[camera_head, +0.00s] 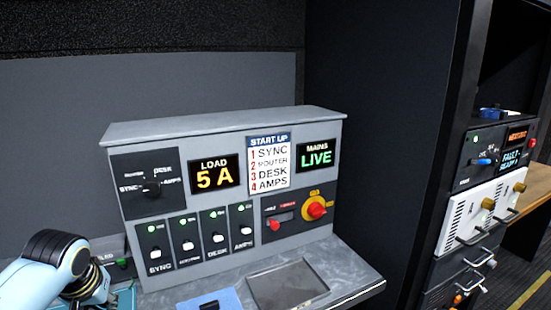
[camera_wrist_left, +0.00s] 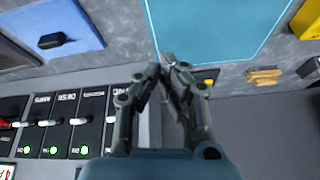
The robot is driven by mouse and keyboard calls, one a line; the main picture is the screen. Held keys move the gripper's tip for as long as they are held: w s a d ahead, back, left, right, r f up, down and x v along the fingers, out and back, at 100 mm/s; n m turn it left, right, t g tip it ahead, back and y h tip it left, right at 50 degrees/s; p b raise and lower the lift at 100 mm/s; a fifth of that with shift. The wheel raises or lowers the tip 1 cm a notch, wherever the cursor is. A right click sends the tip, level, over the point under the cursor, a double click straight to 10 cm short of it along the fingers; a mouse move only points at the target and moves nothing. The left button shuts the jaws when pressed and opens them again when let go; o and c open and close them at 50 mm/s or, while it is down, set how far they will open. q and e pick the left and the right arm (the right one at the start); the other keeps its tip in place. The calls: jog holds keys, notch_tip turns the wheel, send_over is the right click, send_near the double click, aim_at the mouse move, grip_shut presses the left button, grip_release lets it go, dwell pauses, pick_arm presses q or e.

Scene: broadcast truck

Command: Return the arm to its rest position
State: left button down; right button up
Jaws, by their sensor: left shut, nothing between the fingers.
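My left arm (camera_head: 52,270) comes in at the lower left of the head view, its light blue and black links beside the left end of the grey control panel (camera_head: 222,262). Its fingers are out of sight there. In the left wrist view my left gripper (camera_wrist_left: 172,62) is shut and empty, above the grey worktop, with a teal mat (camera_wrist_left: 210,30) beyond its fingertips. The panel's switches show at the left of that view, with green lights lit. My right gripper is in neither view.
The panel displays LOAD 5 A (camera_head: 215,176) and MAINS LIVE (camera_head: 317,156). A blue pad (camera_head: 212,300) and a recessed tray (camera_head: 286,286) are on the worktop. A rack (camera_head: 480,200) with handles stands at the right. A wooden piece (camera_wrist_left: 263,77) lies near the worktop edge.

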pick_arm(q)
jog(key=s+d+r+m+h, duration=0.15)
jog(key=s+d+r, duration=0.35)
jog(key=s, duration=0.8)
jog(key=s+d+r+m, duration=0.3)
jog(key=s+d+r, duration=0.1)
jog(key=s, duration=0.9)
notch_tip(320, 180, down, 42)
jog(key=s+a+g+b, duration=0.2)
jog(key=a+b, duration=0.1)
jog(key=b, duration=1.2)
jog(key=s+f+b, duration=0.4)
jog(key=s+f, duration=0.5)
jog(key=f, duration=0.3)
jog(key=s+f+g+b, duration=0.1)
jog(key=s+f+b, duration=0.4)
jog(key=s+f, duration=0.4)
notch_tip(320, 180, down, 4)
jog(key=shift+a+r+n+b, duration=0.2)
jog(key=shift+a+n+b, duration=0.1)
jog(key=shift+n, duration=0.05)
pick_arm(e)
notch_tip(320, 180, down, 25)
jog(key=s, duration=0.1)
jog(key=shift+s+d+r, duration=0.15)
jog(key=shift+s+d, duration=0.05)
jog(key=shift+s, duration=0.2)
